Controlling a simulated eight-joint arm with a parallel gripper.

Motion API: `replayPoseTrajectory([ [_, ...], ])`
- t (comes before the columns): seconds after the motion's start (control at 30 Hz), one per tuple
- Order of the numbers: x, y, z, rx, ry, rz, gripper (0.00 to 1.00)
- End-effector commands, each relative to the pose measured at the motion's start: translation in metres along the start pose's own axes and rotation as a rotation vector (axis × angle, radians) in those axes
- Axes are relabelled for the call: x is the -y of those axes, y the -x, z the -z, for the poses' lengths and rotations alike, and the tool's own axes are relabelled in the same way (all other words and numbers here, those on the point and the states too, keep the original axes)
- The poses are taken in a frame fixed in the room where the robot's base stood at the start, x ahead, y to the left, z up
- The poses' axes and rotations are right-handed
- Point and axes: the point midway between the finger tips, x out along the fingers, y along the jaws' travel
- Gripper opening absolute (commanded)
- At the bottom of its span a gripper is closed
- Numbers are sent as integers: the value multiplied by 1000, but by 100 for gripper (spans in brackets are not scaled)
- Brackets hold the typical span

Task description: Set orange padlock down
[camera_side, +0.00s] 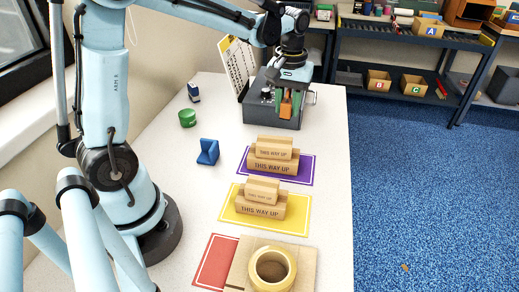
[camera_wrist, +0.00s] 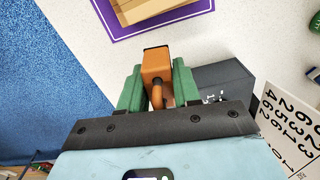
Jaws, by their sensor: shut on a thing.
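My gripper (camera_side: 288,103) is at the far end of the table, in front of and partly over a dark grey box (camera_side: 262,114). It is shut on the orange padlock (camera_side: 286,106). In the wrist view the padlock (camera_wrist: 156,64) sits between the two green fingers of my gripper (camera_wrist: 157,85), with its shackle toward the wrist. In that view the dark grey box (camera_wrist: 225,78) shows beside the right finger. I cannot tell whether the padlock touches anything below it.
Stacked cartons stand on a purple mat (camera_side: 306,171) and a yellow mat (camera_side: 300,222). A tape roll (camera_side: 272,266) lies on a flat carton by a red mat (camera_side: 213,266). A blue holder (camera_side: 207,152) and green tin (camera_side: 187,118) stand left. A number sheet (camera_side: 237,64) stands behind the box.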

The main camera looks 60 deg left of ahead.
Motion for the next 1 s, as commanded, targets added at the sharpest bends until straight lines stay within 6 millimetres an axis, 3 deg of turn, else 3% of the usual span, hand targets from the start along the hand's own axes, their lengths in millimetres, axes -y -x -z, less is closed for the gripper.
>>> replayPoseTrajectory([
  [0.03, -24, 2, -4, -4, 3, 1, 0],
  [0.2, -86, 5, -23, -16, 58, 0, 0],
  [0.4, -127, 7, -42, -25, 102, -3, 0],
  [0.57, -132, 2, -38, -27, 118, -4, 0],
  [1.0, -95, -52, 40, -27, 120, -4, 0],
])
